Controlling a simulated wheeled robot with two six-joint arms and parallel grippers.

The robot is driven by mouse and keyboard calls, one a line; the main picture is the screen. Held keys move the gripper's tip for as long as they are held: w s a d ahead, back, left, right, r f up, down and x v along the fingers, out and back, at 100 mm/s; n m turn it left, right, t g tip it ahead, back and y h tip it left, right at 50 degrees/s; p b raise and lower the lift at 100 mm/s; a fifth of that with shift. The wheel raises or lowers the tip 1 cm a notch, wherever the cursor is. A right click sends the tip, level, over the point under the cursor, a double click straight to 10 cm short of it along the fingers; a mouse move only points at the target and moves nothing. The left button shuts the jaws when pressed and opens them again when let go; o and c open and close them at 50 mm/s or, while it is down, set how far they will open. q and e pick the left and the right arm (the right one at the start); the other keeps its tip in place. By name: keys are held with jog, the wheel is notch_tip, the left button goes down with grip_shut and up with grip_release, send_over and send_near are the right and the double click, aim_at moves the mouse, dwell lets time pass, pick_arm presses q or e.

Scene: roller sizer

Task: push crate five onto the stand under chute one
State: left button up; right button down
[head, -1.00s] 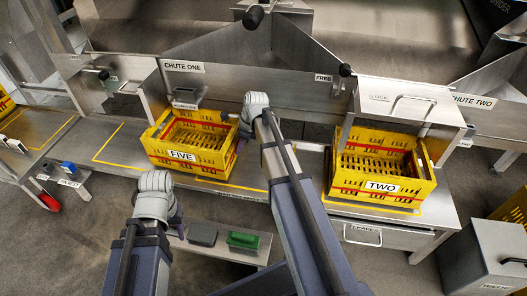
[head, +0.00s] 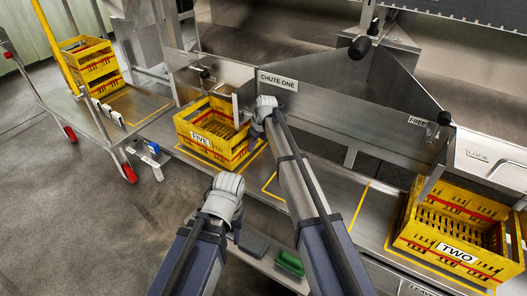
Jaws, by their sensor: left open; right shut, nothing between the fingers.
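Yellow crate five (head: 203,140) stands upright on the metal bench, left of the "CHUTE ONE" label (head: 278,81), with yellow floor lines close around its front and right. My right gripper (head: 252,126) is at the crate's right side; its fingers are mostly hidden behind my wrist, so contact cannot be told. It is shut and empty. My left gripper (head: 237,228) is open, lower down in front of the bench and apart from the crate; its fingers are partly hidden.
Yellow crate two (head: 455,250) stands at the right. Another yellow outline (head: 357,207) is empty between the crates. Stacked yellow crates (head: 90,65) stand on a cart at the far left. A green item (head: 289,263) lies on a low shelf. Open floor lies at left.

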jog(key=shift+r, duration=0.1)
dwell(0.3)
jog(key=shift+r+p, duration=0.35)
jog(key=shift+p, duration=0.1)
jog(key=shift+s+r+p, duration=0.1)
jog(key=shift+r+p, duration=0.4)
jog(key=shift+s+d+f+b, duration=0.4)
jog(key=shift+s+d, duration=0.25)
jog(key=shift+d, duration=0.2)
jog(key=s+d, duration=0.4)
jog(key=d, duration=0.1)
jog(key=s+d, duration=0.1)
jog(key=d, duration=0.2)
jog(key=shift+s, duration=0.4)
jog(key=shift+s, duration=0.1)
jog(key=s+a+r+n+g+h+p, duration=0.1)
jog(key=s+a+r+n+p, duration=0.15)
jog(key=s+n, duration=0.75)
jog(key=s+a+r+n+h+p, duration=0.2)
jog(key=s+r+n+p, duration=0.15)
jog(key=s+n, duration=0.7)
jog(key=s+a+r+n+g+h+p, duration=0.1)
jog(key=s+a+r+n+p, duration=0.2)
jog(key=s+n, duration=0.65)
notch_tip(320, 180, up, 37)
jog(key=p, duration=3.7)
jog(key=shift+d+m+p, duration=0.3)
jog(key=shift+m+p, duration=0.1)
